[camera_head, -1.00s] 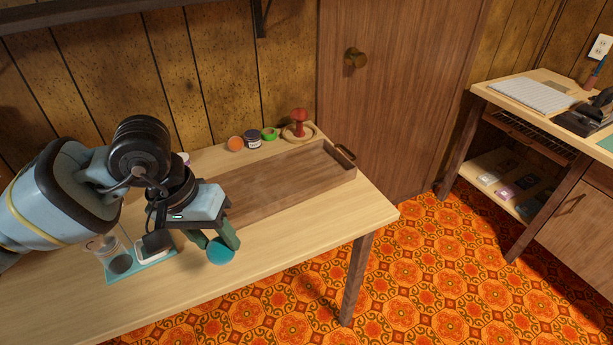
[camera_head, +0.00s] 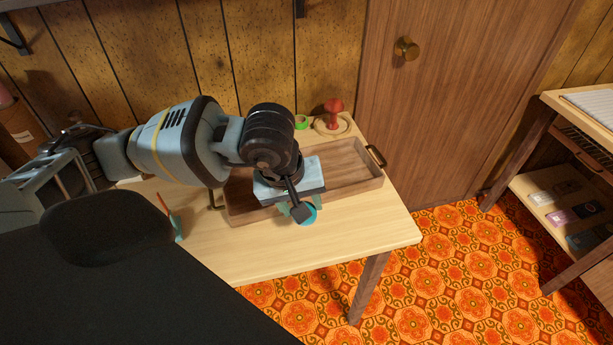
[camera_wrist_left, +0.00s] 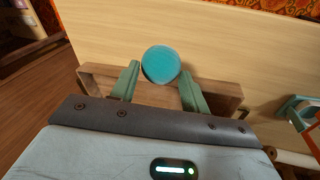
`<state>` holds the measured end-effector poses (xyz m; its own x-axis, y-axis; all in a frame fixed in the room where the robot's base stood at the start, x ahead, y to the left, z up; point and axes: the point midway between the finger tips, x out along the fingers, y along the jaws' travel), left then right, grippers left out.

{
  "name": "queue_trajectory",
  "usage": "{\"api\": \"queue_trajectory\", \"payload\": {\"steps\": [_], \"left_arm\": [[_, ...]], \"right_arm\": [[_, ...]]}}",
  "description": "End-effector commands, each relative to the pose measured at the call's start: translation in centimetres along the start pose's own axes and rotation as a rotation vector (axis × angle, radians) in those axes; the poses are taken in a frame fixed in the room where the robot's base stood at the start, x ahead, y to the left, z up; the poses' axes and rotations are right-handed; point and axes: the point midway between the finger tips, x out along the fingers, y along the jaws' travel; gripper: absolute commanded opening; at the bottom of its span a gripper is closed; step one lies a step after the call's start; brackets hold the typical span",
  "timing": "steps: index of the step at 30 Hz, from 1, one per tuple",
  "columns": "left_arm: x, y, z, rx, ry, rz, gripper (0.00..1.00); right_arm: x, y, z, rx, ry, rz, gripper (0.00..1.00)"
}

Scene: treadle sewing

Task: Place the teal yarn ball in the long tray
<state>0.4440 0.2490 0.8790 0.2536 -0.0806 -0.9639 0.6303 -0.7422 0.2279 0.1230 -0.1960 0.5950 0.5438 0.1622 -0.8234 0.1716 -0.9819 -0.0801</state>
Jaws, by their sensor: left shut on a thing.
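My left gripper (camera_head: 298,208) is shut on the teal yarn ball (camera_head: 309,214). In the left wrist view, the ball (camera_wrist_left: 160,64) sits between the tips of the two green fingers (camera_wrist_left: 160,85). The long tray (camera_head: 352,160) is a shallow brown wooden box on the table, with a dark handle at its right end. In the head view, the ball overlaps the tray's near wall; its exact height above it is hard to tell. My arm hides the tray's middle. In the left wrist view, the tray (camera_wrist_left: 230,90) lies behind the fingers. My right gripper is not in view.
A red pincushion-like object (camera_head: 333,108) on a round wooden base and a green ring (camera_head: 301,122) stand behind the tray. A teal item (camera_head: 177,228) is on the table at left. The table's front right (camera_head: 385,222) is clear. A wooden door (camera_head: 440,90) stands behind.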

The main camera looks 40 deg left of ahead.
Motion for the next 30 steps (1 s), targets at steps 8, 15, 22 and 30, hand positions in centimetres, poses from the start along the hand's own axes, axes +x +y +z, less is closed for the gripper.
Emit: {"api": "queue_trajectory", "payload": {"steps": [8,15,22,30], "left_arm": [[0.4,-2.3,-0.3,-0.397,0.107,-0.066,0.14],[0.6,-3.6,-0.5,-0.620,0.164,-0.106,0.13],[0.7,-3.9,-0.5,-0.676,0.178,-0.118,0.13],[1.3,-3.2,-3.2,-0.680,0.180,-0.116,0.13]], "right_arm": [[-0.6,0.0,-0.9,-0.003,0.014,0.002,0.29],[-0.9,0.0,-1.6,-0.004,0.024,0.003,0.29],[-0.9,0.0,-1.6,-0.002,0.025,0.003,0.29],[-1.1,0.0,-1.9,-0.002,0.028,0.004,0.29]]}}
